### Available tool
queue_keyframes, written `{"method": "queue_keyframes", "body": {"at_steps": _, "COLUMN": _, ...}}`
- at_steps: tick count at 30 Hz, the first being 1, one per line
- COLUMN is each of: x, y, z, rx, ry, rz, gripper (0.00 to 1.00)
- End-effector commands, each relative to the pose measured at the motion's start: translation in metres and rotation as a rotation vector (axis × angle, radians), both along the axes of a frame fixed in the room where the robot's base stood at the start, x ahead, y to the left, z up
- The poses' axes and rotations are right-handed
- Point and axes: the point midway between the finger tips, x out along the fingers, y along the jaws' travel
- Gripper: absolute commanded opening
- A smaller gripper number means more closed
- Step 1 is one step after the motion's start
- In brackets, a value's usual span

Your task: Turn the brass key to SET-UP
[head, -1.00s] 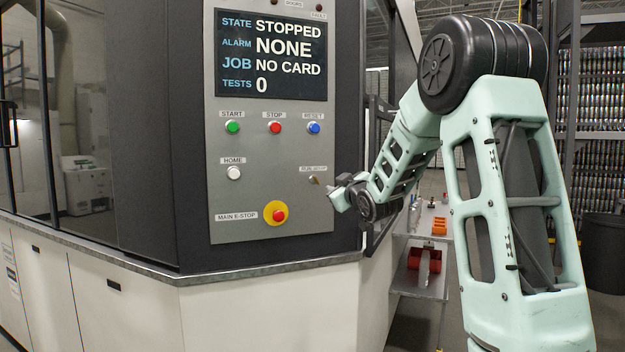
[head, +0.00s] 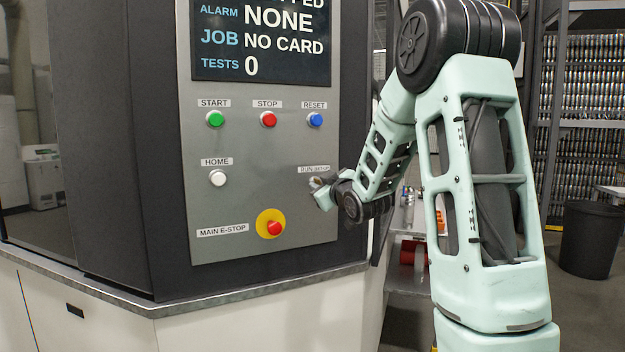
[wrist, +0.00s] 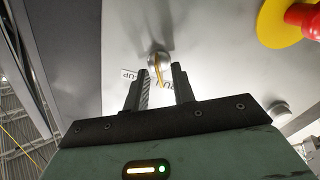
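The brass key (wrist: 158,68) sits in a round silver lock on the grey panel in the wrist view. Parts of its RUN/SET-UP label (head: 314,169) show around it, upside down and partly covered by the fingers. My gripper (wrist: 161,72) is open, with one dark finger on each side of the key and the tips close to the panel. I cannot tell whether either finger touches the key. In the head view my gripper (head: 320,188) is at the panel's right side just below the label and hides most of the key.
The main e-stop (head: 272,226) is a red button on a yellow disc, left of and below my gripper. The white HOME button (head: 218,178) and blue RESET button (head: 315,119) are on the same panel. The screen (head: 262,45) reads ALARM NONE, JOB NO CARD, TESTS 0.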

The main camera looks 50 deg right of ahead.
Motion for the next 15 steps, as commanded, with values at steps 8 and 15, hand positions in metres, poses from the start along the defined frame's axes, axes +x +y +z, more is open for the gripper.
{"method": "queue_keyframes", "body": {"at_steps": 8, "x": -0.0017, "y": 0.0004, "z": 0.0001, "rx": 0.000, "ry": -0.001, "rz": 0.001, "gripper": 0.25}}
{"method": "queue_keyframes", "body": {"at_steps": 15, "x": -0.0016, "y": 0.0003, "z": 0.0001, "rx": 0.000, "ry": -0.001, "rz": 0.001, "gripper": 0.00}}
